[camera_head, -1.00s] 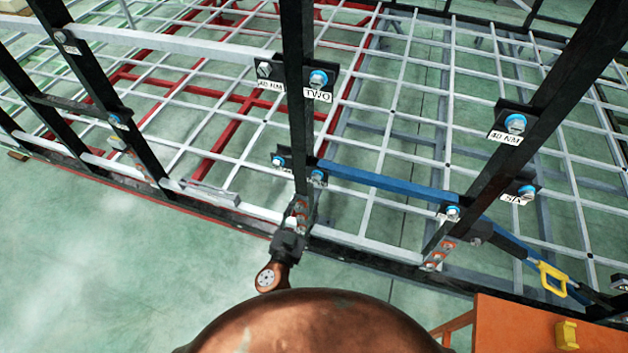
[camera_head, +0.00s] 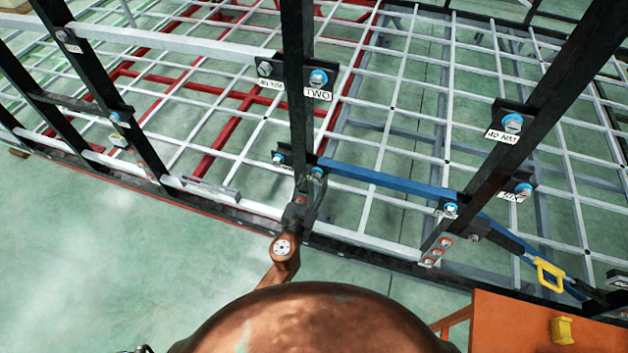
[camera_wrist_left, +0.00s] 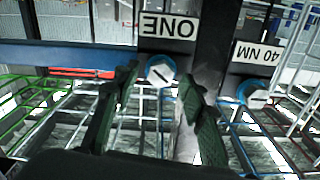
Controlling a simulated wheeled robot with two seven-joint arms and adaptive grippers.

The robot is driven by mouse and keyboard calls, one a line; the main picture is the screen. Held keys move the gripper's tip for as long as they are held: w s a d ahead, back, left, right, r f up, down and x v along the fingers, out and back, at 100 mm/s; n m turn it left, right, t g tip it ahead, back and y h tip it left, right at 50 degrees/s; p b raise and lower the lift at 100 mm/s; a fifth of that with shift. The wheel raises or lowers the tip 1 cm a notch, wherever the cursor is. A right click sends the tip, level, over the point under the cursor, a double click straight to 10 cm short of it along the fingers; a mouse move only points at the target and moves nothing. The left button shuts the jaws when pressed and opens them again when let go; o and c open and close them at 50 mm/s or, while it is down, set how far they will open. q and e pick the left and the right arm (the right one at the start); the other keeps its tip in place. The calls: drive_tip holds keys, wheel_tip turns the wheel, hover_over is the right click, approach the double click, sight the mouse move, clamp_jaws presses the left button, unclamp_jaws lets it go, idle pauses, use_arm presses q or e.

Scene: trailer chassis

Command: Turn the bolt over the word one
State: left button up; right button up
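The word ONE (camera_wrist_left: 168,27) is on a white label, upside down in the left wrist view. The bolt by it (camera_wrist_left: 160,70) has a pale round head with a dark line and a blue ring. In the head view this bolt (camera_head: 317,173) sits low on the middle post; its label cannot be read there. My left gripper (camera_wrist_left: 158,82) is open, one finger on each side of the bolt head in the picture; contact cannot be told. In the head view my left gripper (camera_head: 307,205) is just below the bolt, small and dark. My right gripper is not in view.
A second bolt (camera_wrist_left: 254,93) with a 40 NM label (camera_wrist_left: 257,53) is close beside the right finger. The black middle post (camera_head: 298,90) stands between the bolts. A blue bar (camera_head: 385,180) runs right. An orange surface (camera_head: 520,325) is at lower right.

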use_arm(q)
drive_tip(key=shift+c, duration=0.4)
clamp_jaws()
drive_tip(key=shift+m, duration=0.4)
